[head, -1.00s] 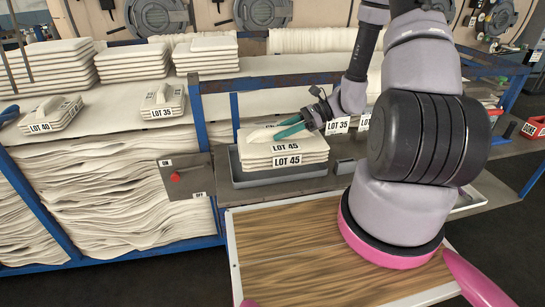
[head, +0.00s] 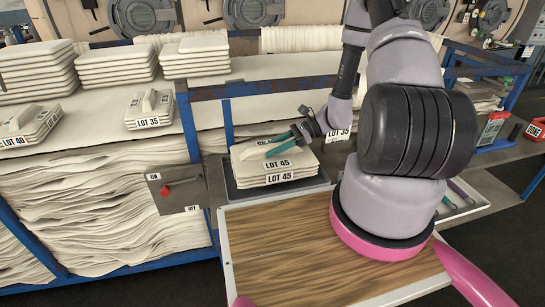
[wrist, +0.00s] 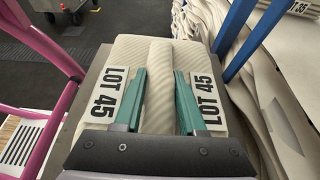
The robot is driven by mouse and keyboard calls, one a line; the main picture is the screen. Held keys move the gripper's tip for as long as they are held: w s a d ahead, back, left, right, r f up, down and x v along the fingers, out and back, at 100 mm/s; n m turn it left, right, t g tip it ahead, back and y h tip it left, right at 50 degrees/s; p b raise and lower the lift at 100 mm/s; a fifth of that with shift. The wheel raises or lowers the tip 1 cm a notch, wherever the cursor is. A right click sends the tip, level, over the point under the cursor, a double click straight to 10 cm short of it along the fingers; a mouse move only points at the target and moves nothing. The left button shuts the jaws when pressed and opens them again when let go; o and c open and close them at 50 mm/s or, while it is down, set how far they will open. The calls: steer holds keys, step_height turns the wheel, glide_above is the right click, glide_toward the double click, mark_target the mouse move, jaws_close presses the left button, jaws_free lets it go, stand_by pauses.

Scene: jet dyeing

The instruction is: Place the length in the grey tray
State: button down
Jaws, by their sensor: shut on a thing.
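A cream folded length (head: 305,157) with a LOT 45 label lies at the top of a small stack in the grey tray (head: 240,195). Another LOT 45 label (head: 280,178) shows on the stack just below it. My gripper (head: 272,148) comes in from the right with its teal fingers at the top length. In the wrist view, my gripper (wrist: 160,80) has one finger on each side of the raised fold of the length (wrist: 159,58) and is shut on it. I cannot tell whether the length touches the stack beneath.
A wooden-topped surface (head: 290,245) with a pale rim lies in front of the tray. A blue frame post (head: 190,150) stands left of it. Stacks labelled LOT 35 (head: 148,110) and LOT 40 (head: 30,125) lie on the left bench. A red-knobbed switch plate (head: 175,190) is nearby.

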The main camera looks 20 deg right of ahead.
steer(key=shift+f, duration=1.5)
steer(key=shift+f, duration=0.1)
steer(key=shift+c, duration=2.4)
jaws_free()
